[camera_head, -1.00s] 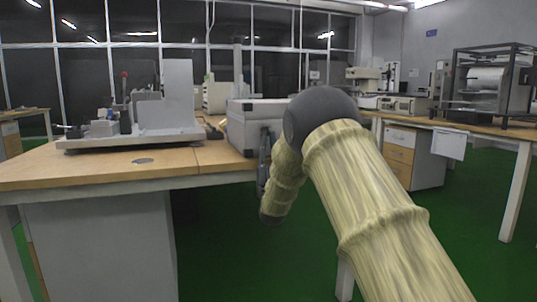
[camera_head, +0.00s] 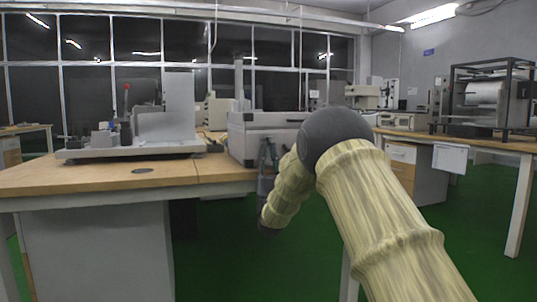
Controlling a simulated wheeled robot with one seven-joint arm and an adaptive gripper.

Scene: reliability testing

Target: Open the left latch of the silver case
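The silver case (camera_head: 246,136) sits shut on the wooden table near its right front corner, partly hidden by my arm. A dark latch is hard to make out on its front. My gripper (camera_head: 268,150) is in front of the case's front face, pointing up, with its two dark fingers spread apart. I see nothing between the fingers. I cannot tell whether a fingertip touches the case or a latch. The right part of the case front is hidden behind my arm.
The wooden table (camera_head: 85,176) carries a grey measuring machine (camera_head: 150,140) on its left side. A bench (camera_head: 500,141) with instruments and a framed machine (camera_head: 490,95) stands at the right. Green floor (camera_head: 460,215) is free between the tables.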

